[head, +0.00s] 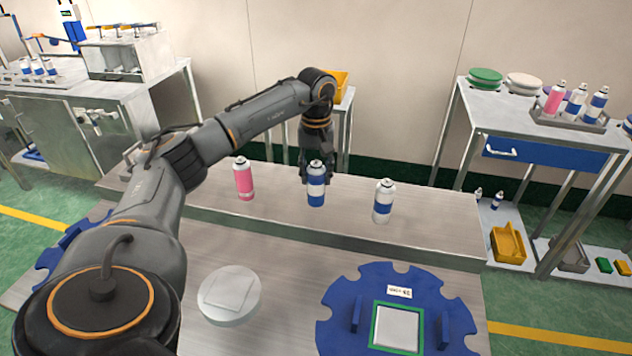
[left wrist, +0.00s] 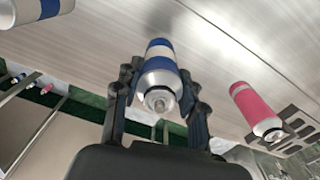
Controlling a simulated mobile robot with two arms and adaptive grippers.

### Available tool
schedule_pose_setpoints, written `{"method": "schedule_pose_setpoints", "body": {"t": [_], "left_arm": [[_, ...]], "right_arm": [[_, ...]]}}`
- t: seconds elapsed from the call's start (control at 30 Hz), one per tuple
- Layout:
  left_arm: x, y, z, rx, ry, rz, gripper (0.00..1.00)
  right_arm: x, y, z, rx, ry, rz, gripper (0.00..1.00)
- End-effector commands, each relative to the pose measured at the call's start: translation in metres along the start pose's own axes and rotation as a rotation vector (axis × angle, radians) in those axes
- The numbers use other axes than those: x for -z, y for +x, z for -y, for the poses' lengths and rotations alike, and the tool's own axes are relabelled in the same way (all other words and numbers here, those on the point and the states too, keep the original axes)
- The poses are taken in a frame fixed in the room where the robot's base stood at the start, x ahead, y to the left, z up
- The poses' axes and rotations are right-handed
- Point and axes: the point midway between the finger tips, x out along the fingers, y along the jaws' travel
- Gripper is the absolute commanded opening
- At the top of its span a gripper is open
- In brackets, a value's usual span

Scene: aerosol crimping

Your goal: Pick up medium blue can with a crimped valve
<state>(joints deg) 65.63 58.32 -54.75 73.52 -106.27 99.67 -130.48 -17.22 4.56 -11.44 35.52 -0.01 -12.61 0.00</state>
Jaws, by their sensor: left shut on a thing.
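The blue can (head: 316,188) with a white band and silver top stands upright on the raised metal shelf of the bench. My left gripper (head: 317,175) reaches it from behind and is shut around it. In the left wrist view, the can (left wrist: 159,72) sits between the two black fingers (left wrist: 160,105), its silver top and valve facing the camera. I cannot tell from these frames whether the valve is crimped. My right gripper is not in view.
A pink can (head: 243,180) stands left of the held can, and a white can with a blue band (head: 383,203) stands right of it. A blue notched plate (head: 345,290) and a round white disc (head: 228,296) lie in front. A side table (head: 497,118) holds more cans.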

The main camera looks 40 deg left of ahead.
Motion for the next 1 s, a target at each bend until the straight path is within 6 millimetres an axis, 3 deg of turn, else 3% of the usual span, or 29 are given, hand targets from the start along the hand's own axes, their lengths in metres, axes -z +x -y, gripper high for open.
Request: {"method": "schedule_pose_setpoints", "body": {"t": [0.3,0.6,0.8,1.0], "left_arm": [[-0.026,-0.068,0.045,-0.002,-0.002,-0.006,0.10],[-0.059,-0.095,0.099,0.000,-0.003,-0.002,0.10],[-0.070,-0.105,0.116,0.000,-0.001,0.000,0.10],[-0.073,-0.107,0.120,0.000,0.000,0.000,0.10]], "right_arm": [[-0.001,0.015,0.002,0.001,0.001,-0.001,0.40],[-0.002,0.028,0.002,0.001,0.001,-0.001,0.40],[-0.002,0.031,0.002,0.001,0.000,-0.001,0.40],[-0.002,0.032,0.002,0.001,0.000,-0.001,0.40]]}}
